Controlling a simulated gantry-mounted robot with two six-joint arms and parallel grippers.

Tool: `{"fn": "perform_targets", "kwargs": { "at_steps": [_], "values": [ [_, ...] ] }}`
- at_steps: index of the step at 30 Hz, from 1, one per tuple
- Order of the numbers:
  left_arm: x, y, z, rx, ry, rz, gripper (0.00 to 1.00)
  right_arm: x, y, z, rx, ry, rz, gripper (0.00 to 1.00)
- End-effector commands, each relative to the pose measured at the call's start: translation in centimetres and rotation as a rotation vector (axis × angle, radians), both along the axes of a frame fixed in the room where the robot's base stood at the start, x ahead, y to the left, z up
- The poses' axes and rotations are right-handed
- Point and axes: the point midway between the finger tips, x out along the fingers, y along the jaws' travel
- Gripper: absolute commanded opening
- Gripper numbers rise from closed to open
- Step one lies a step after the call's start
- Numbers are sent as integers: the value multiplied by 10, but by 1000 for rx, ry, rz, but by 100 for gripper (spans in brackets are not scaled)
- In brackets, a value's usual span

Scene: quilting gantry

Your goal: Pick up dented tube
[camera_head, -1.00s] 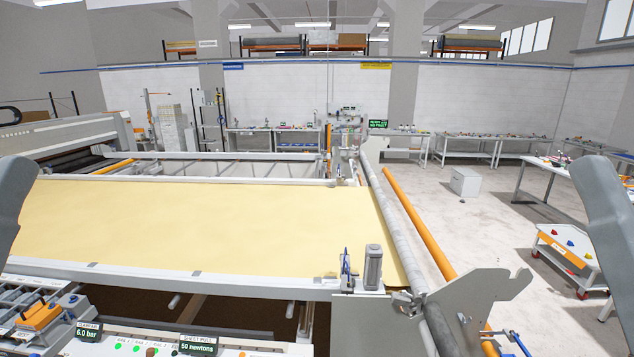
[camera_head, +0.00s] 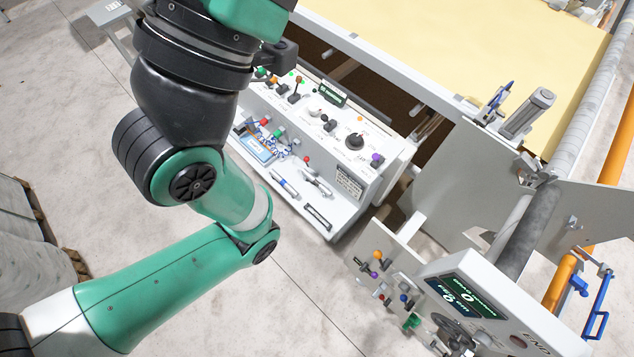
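I cannot tell which thing is the dented tube; no dent shows clearly. A long grey tube (camera_head: 583,117) runs along the right side of the machine, beside an orange tube (camera_head: 618,155). Small silver-grey cylindrical parts (camera_head: 285,185) lie on the open shelf below the control panel. One of my green and black arms crosses the left side of the view and hides part of the floor and the panel's left end. Neither gripper's fingers can be made out.
The control panel (camera_head: 355,160) with knobs and levers stands at the centre. A display box (camera_head: 470,300) and a plate with coloured knobs stand at lower right. Yellow fabric (camera_head: 450,40) covers the machine bed. Wrapped stacks on pallets (camera_head: 35,235) stand at far left. Bare floor lies between.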

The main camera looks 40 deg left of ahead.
Motion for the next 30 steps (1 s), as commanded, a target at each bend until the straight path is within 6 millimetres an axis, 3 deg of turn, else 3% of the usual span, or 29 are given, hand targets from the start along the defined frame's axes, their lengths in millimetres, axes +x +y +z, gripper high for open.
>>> {"fn": "perform_targets", "kwargs": {
  "at_steps": [11, 23, 30],
  "values": [
    [0, 0, 0, 0, 0, 0, 0, 0, 0, 0, 0, 0, 0, 50],
    [0, 0, 0, 0, 0, 0, 72, 0, 0, 0, 0, 0, 0, 50],
    [0, 0, 0, 0, 0, 0, 74, 0, 0, 0, 0, 0, 0, 50]
  ]
}}
